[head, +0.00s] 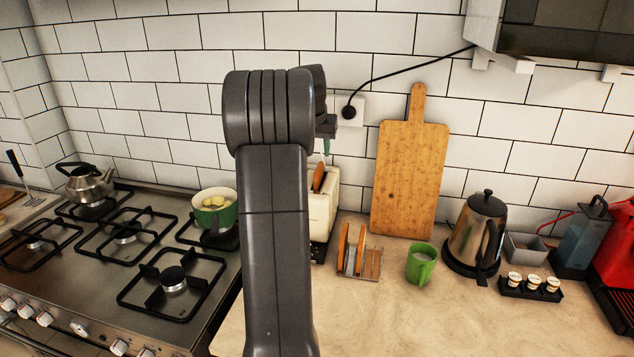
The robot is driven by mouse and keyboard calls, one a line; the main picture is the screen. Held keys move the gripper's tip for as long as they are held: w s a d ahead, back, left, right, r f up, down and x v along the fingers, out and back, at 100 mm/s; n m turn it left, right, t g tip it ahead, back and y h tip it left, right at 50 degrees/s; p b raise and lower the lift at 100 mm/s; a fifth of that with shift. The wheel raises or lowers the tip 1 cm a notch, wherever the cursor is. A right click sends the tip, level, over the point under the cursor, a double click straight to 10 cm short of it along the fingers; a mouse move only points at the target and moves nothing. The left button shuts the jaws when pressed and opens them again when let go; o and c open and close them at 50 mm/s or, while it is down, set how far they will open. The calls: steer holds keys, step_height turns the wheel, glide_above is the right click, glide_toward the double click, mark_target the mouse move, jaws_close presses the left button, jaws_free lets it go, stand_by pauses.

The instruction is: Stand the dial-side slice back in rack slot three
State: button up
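The cream toaster (328,212) stands on the counter, partly hidden behind my arm. One brown slice (319,178) sticks up out of its top; I cannot see whether another slot holds bread. A small toast rack (372,267) stands in front of it and to the right, with two upright slices, one at the left (343,243) and one right beside it (359,246). The rack's right part looks empty. My gripper (326,146) is above the toaster, mostly hidden behind my arm. Its fingers barely show, so I cannot tell if it is open.
A green mug (421,264) stands close to the right of the rack, with a kettle (476,234) beyond it. A wooden board (408,180) leans on the wall behind. A stove with a green pot (215,208) lies left. The front counter is clear.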

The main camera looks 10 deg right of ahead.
mark_target(318, 168)
steer(key=x, duration=0.4)
steer(key=p+x, duration=0.1)
steer(key=x, duration=0.4)
steer(key=shift+w+a+f, duration=0.1)
steer(key=shift+a+f, duration=0.1)
steer(key=shift+f, duration=0.05)
jaws_close()
